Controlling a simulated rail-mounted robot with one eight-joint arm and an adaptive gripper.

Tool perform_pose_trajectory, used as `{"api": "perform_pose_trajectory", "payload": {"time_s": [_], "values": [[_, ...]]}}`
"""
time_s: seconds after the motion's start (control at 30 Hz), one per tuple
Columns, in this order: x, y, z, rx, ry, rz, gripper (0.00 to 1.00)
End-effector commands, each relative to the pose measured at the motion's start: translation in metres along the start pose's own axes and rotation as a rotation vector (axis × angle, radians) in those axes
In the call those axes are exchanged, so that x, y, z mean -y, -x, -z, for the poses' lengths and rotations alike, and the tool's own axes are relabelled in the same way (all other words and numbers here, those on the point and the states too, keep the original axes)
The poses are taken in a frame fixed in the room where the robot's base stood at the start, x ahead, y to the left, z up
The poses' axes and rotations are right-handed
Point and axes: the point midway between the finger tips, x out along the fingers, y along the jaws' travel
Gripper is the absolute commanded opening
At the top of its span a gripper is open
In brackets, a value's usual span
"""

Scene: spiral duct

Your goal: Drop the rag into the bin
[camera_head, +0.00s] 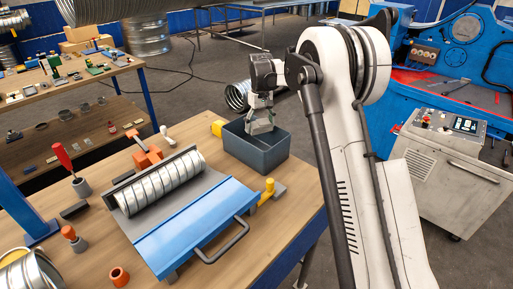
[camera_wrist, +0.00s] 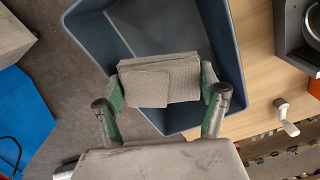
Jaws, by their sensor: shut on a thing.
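The bin (camera_head: 265,158) is a dark blue-grey open box at the far right corner of the wooden workbench; in the wrist view the bin (camera_wrist: 85,42) lies below my gripper. My gripper (camera_head: 261,108) is over the bin's opening, pointing down. In the wrist view my gripper (camera_wrist: 162,95) has its two green-sided fingers on either side of a grey, folded-looking piece, which appears to be the rag (camera_wrist: 158,78). The rag (camera_head: 260,124) also shows under my gripper in the head view, at about rim height; its exact depth is hard to tell.
A blue sheet-metal tool (camera_head: 190,225) with a silver spiral duct (camera_head: 160,183) stands on the workbench left of the bin. A yellow piece (camera_head: 217,128) and a yellow-knobbed clamp (camera_head: 269,190) sit close to the bin. A grey control cabinet (camera_head: 450,170) stands at right.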

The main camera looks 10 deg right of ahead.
Motion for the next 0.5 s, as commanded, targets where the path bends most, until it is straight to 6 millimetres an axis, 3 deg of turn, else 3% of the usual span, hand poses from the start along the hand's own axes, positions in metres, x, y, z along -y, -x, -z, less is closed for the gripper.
{"api": "perform_pose_trajectory", "payload": {"time_s": [0.2,0.23,0.37,0.5], "values": [[0.0000,-0.0002,0.0000,0.000,0.000,0.000,0.48],[0.0000,-0.0001,0.0000,0.000,0.000,0.000,0.76],[0.0000,0.0000,-0.0001,0.000,0.000,0.000,0.93],[0.0000,0.0000,-0.0001,0.000,0.000,0.000,0.96]]}}
